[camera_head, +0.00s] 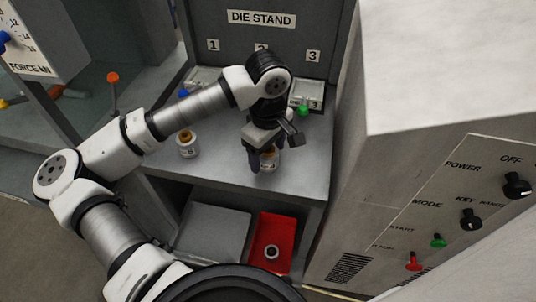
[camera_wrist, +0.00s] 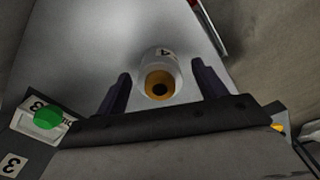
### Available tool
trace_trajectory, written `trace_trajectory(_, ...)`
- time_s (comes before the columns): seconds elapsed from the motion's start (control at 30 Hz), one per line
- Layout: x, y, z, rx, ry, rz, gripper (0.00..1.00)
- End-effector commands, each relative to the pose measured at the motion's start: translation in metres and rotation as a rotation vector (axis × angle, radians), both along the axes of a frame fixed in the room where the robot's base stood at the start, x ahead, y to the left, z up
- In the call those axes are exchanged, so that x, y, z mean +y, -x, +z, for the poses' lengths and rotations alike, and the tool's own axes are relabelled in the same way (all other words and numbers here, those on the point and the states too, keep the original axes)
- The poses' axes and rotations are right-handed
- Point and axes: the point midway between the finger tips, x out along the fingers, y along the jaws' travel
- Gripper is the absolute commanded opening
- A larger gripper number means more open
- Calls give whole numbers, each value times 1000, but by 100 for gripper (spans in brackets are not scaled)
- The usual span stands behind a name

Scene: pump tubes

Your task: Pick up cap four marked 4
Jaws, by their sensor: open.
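Cap four is a small white cylinder (camera_wrist: 167,60) with an orange-brown ring and a dark hole, and a 4 on its white side in the wrist view. In the head view cap four (camera_head: 268,161) stands on the grey bench near its front edge, partly hidden by my gripper. My gripper (camera_head: 262,157) is open above it, pointing down. In the wrist view my gripper's two dark fingers (camera_wrist: 163,84) are on either side of the cap, with a visible gap on each side.
A similar white and orange cap (camera_head: 187,146) stands to the left on the bench. A green-topped piece (camera_head: 303,110) is at the die stand's place 3. Below are a red tray (camera_head: 262,228) and a grey box (camera_head: 214,232). A large control cabinet (camera_head: 430,200) stands to the right.

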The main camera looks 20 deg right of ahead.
Motion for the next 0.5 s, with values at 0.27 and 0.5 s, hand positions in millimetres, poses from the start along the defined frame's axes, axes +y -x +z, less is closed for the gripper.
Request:
trace_trajectory(0.27,0,0,0,0,0,0,56)
trace_trajectory(0.5,0,0,0,0,0,0,25)
